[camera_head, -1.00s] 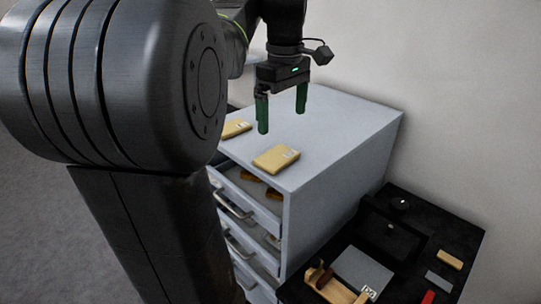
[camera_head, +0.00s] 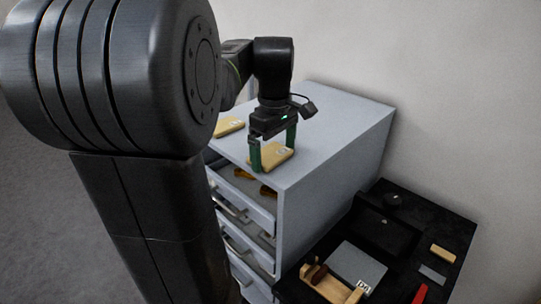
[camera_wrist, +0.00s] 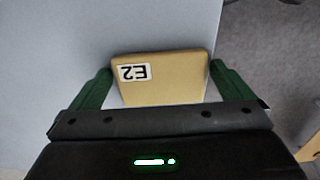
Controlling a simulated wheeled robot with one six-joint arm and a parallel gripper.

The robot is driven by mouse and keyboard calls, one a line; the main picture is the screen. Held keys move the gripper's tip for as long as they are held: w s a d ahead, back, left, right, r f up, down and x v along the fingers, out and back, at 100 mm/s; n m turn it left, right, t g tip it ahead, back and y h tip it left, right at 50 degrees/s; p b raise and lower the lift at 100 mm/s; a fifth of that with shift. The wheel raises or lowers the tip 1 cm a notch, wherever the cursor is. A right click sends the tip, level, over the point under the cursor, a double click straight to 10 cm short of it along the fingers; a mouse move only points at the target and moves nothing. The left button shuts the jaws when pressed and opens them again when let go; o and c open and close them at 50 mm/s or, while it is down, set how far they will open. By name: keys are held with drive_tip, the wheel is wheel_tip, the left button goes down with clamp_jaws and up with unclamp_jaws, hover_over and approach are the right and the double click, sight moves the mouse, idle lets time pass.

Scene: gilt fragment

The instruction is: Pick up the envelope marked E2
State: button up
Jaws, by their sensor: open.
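The envelope marked E2 (camera_wrist: 165,85) is a tan packet with a white label, upside down in the wrist view. It lies flat on top of the grey cabinet, near its front edge, and also shows in the head view (camera_head: 273,156). My gripper (camera_head: 273,158) is open, its green fingers low over the cabinet top. In the wrist view my gripper (camera_wrist: 160,78) has one finger on each side of the envelope, with a small gap showing at each side. Whether the fingertips touch the cabinet top I cannot tell.
A second tan envelope (camera_head: 229,126) lies on the cabinet top (camera_head: 345,120) to the left. The cabinet's upper drawer (camera_head: 243,205) stands open with small brown things inside. A black table (camera_head: 425,225) at the right holds a grey plate, a wooden holder and small blocks.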

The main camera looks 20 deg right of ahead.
drive_tip(key=c, duration=0.7)
drive_tip(key=shift+r, duration=0.15)
